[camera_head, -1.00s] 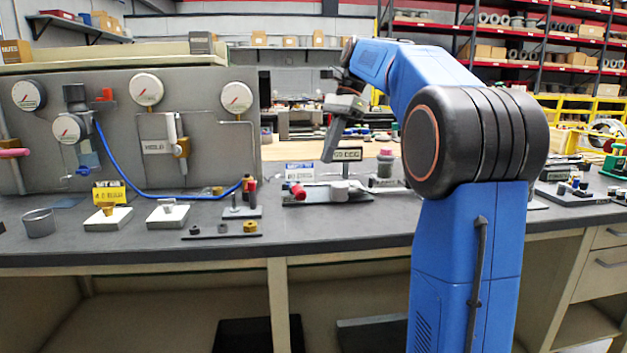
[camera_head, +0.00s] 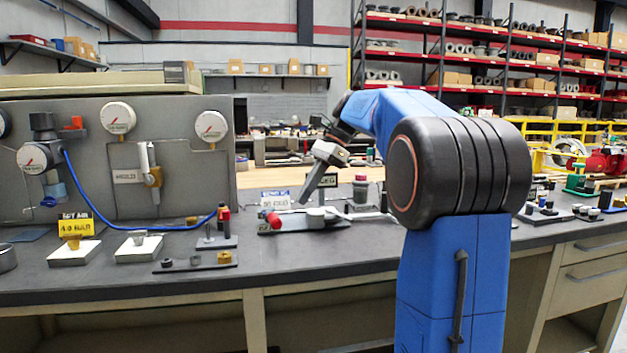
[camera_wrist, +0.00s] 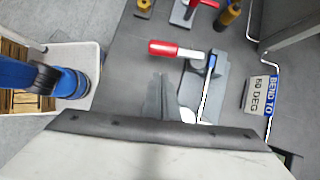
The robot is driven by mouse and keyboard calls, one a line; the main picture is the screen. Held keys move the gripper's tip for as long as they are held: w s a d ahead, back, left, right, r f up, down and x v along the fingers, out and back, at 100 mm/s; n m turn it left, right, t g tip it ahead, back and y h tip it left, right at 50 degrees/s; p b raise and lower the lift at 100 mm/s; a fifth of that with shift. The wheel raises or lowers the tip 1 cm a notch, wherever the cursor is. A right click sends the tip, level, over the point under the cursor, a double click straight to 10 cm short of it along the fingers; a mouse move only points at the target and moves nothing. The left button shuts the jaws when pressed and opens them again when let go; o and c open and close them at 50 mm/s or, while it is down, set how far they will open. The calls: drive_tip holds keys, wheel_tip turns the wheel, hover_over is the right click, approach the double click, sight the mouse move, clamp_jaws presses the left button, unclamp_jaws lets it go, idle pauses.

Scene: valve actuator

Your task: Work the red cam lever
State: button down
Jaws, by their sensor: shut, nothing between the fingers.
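The red-handled lever (camera_head: 274,220) is on a low grey fixture (camera_head: 318,222) on the bench, in the middle of the head view. In the wrist view the red handle (camera_wrist: 176,48) points left from a metal arm that joins the grey fixture (camera_wrist: 217,72). My gripper (camera_head: 303,200) is shut and empty, pointing down and left, just above and to the right of the red handle. In the wrist view its dark fingers (camera_wrist: 162,88) show below the handle, apart from it. The gripper body hides the lower part of that view.
A sign reading "BEND TO 60 DEG" (camera_wrist: 262,95) stands right of the fixture. A grey gauge panel (camera_head: 85,190) with a blue hose stands at left. Small blocks with a yellow sign (camera_head: 76,226) sit on the bench at left. The dark bench front (camera_head: 330,262) is clear.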

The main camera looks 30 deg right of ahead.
sight(274, 219)
drive_tip(key=shift+w+a+f, duration=0.2)
drive_tip(key=shift+a+f, duration=0.65)
drive_tip(key=shift+a, duration=0.35)
drive_tip(key=shift+w+a+f, duration=0.2)
drive_tip(key=shift+a+f, duration=0.65)
drive_tip(key=shift+a, duration=0.3)
drive_tip(key=shift+a+f+m, duration=0.2)
drive_tip(key=shift+a+m, duration=0.3)
drive_tip(key=shift+a, duration=0.2)
drive_tip(key=shift+d, duration=0.1)
